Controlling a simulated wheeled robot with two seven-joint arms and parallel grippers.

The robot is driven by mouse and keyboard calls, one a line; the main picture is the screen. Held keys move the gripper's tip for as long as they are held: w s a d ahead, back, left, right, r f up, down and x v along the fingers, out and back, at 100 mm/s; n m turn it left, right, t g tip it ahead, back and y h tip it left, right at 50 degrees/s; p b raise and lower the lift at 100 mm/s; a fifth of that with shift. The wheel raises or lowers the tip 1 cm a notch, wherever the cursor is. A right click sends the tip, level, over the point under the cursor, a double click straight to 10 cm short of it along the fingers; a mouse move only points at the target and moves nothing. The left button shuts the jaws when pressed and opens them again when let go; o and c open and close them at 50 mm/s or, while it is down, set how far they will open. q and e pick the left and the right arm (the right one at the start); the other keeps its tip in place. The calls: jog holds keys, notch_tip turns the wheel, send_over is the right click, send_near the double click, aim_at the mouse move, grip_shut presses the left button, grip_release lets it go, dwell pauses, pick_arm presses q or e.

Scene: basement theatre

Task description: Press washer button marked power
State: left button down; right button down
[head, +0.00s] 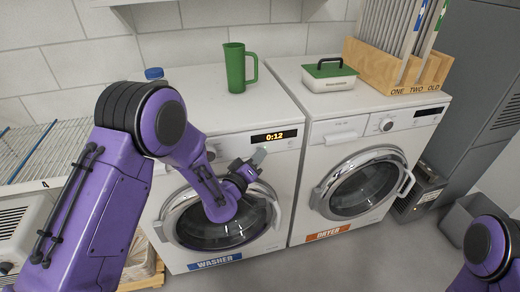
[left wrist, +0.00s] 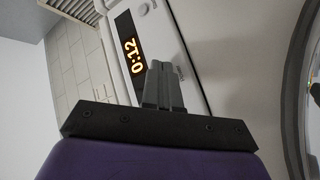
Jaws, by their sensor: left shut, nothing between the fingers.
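The white washer (head: 285,205) stands left of the dryer, with a blue WASHER label (head: 215,261) low on its front. Its lit display (head: 274,136) reads 0:12, and it also shows in the left wrist view (left wrist: 131,50). My left gripper (head: 258,157) is shut and empty, close to the control panel just below and left of the display. In the left wrist view its fingertips (left wrist: 160,66) are together beside the panel. I cannot tell whether they touch it. No power marking is readable. The gripper and arm hide part of the panel and door.
The dryer (head: 310,185) stands to the right. A wooden rack (head: 377,62) is at the back right. A drying rack (head: 30,150) is at left.

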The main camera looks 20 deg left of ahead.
pick_arm(q)
jog(key=shift+s+d, duration=0.35)
jog(key=shift+s, duration=0.15)
jog(key=s+d, duration=0.3)
jog(key=s, duration=0.2)
jog(key=shift+d, duration=0.2)
jog(key=shift+a, duration=0.1)
